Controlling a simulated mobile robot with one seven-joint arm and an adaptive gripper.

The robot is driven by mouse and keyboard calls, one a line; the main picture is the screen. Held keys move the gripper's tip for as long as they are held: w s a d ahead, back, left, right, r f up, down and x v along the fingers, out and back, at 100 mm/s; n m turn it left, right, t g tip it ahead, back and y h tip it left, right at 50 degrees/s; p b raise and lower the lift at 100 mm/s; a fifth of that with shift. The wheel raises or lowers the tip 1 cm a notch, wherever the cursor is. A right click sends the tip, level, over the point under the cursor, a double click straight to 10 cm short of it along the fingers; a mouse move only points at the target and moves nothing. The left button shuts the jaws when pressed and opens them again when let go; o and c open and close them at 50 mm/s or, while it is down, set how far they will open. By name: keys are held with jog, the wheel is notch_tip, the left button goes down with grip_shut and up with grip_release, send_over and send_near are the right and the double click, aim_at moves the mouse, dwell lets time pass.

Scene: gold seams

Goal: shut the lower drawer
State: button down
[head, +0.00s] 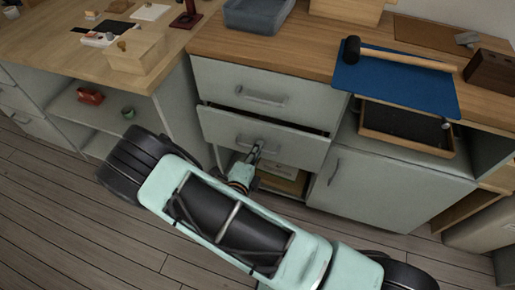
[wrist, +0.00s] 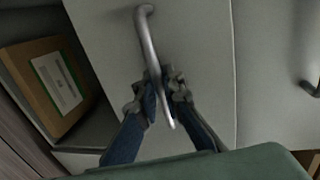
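The lower drawer (head: 298,146) is pale grey-green and stands a little open, with a dark gap along its top edge. Its front fills the middle of the wrist view (wrist: 203,60). Its bar handle (wrist: 151,45) runs between my fingers. My gripper (head: 257,149) is at this handle, and the wrist view shows its fingertips (wrist: 164,84) close in on both sides of the bar. The gripper appears shut on the handle. The drawer's inside is almost wholly hidden. The upper drawer (head: 215,77), with its own handle, is above and looks closed.
Below the drawer is an open compartment with a box (wrist: 47,88) bearing a white label. A cupboard door (head: 385,190) is to the right. A blue mat (head: 395,88) with a mallet (head: 405,57) overhangs the worktop above a dark tray (head: 405,125). Wooden floor lies in front.

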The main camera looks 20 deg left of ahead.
jog(key=shift+w, duration=0.1)
dwell(0.3)
jog(key=shift+w+d+r, duration=0.1)
jog(key=shift+w, duration=1.6)
jog(key=c, duration=2.3)
grip_release()
jog(key=shift+w, duration=0.1)
jog(key=shift+c, duration=0.2)
jog(key=v, duration=1.2)
